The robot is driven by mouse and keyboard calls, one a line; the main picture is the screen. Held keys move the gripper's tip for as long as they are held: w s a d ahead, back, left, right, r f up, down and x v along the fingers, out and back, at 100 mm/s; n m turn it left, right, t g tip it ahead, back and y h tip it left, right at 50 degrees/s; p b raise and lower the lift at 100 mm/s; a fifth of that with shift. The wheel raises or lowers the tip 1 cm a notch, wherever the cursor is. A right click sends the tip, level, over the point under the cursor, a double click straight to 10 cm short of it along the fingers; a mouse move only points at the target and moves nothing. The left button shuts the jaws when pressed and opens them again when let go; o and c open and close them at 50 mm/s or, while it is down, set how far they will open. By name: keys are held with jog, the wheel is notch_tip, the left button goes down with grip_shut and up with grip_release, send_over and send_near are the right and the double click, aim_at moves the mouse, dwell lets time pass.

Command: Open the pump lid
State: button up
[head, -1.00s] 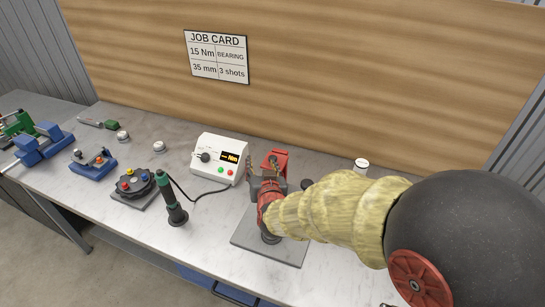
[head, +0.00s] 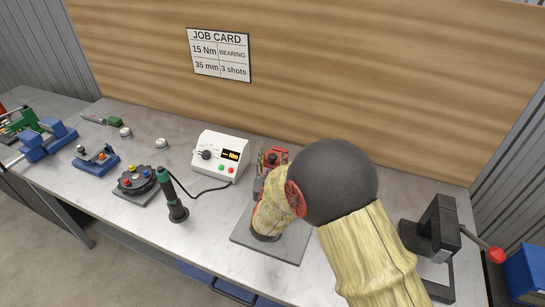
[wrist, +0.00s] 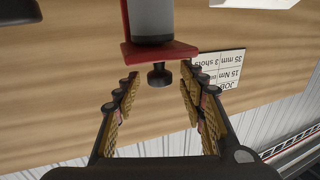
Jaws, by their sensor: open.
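The pump's red top (head: 276,153) shows in the head view above a grey base plate (head: 295,246), with a dark round knob (head: 272,158) on it. Most of the pump body is hidden behind my arm. In the wrist view a red plate (wrist: 176,52) edges a grey cylinder (wrist: 151,22), and a black knob (wrist: 159,76) sticks out from the plate. My gripper (wrist: 159,80) is open, with one finger on each side of the knob and gaps visible on both sides. In the head view my gripper (head: 260,184) is partly hidden beside the pump.
A white controller (head: 220,156) with a cable to a green-black driver (head: 173,198) stands left of the pump. A black round fixture (head: 136,180) and blue fixtures sit farther left. A black press (head: 436,232) with a red-knobbed lever stands right. A wooden panel rises behind.

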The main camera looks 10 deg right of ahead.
jog(key=shift+w+d, duration=0.2)
jog(key=shift+w, duration=0.45)
jog(key=c, duration=0.3)
grip_shut()
dwell(0.3)
